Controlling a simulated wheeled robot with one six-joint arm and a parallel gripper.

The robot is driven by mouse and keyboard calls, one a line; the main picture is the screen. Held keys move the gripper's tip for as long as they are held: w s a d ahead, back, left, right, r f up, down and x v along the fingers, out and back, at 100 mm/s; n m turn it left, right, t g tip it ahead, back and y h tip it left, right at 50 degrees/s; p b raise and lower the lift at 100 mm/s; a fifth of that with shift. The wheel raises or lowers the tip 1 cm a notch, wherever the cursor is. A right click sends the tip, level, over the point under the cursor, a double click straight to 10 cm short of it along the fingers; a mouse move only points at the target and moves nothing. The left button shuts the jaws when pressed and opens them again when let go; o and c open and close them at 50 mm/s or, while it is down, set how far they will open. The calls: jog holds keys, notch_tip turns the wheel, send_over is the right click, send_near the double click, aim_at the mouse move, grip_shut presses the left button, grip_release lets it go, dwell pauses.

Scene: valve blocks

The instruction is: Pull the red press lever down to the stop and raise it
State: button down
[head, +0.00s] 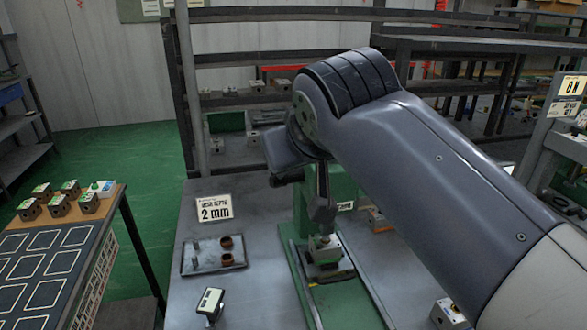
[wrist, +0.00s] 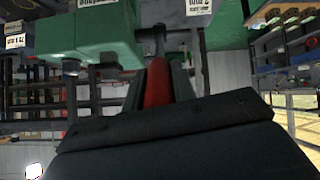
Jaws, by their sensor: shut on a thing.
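The red press lever (wrist: 157,84) shows in the wrist view as a red handle with a dark rod at its far end. My gripper (wrist: 160,76) is shut on the red handle, one dark finger on each side. In the head view my arm hides the lever and most of the gripper. The green press (head: 307,215) stands on the grey bench, partly behind my wrist; its green body (wrist: 105,37) is beside the lever in the wrist view. A valve block (head: 325,250) sits on the press base below the dark ram (head: 321,205).
A tray (head: 214,254) with small parts lies on the bench left of the press, by a "2 mm" sign (head: 214,209). A small stand (head: 209,303) is at the front. A left table (head: 50,262) holds several blocks. Shelving (head: 290,45) is behind.

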jog(key=s+d+f+t+y+b, duration=0.1)
jog(key=s+f+t+b, duration=0.2)
jog(key=f+b, duration=0.4)
jog(key=t+b, duration=0.1)
jog(key=b, duration=0.6)
jog(key=shift+s, duration=0.25)
jog(key=shift+f+b, duration=0.2)
jog(key=shift+b, duration=0.15)
jog(key=c, duration=1.6)
grip_release()
jog(key=o, duration=0.4)
jog(key=shift+r, duration=0.15)
jog(key=shift+o, duration=0.2)
jog(key=shift+s+r, duration=0.1)
jog(key=shift+s, duration=0.05)
jog(key=p+v, duration=0.1)
jog(key=v, duration=0.9)
jog(key=shift+s+d+f, duration=0.2)
jog(key=shift+s, duration=0.1)
jog(key=shift+a, duration=0.1)
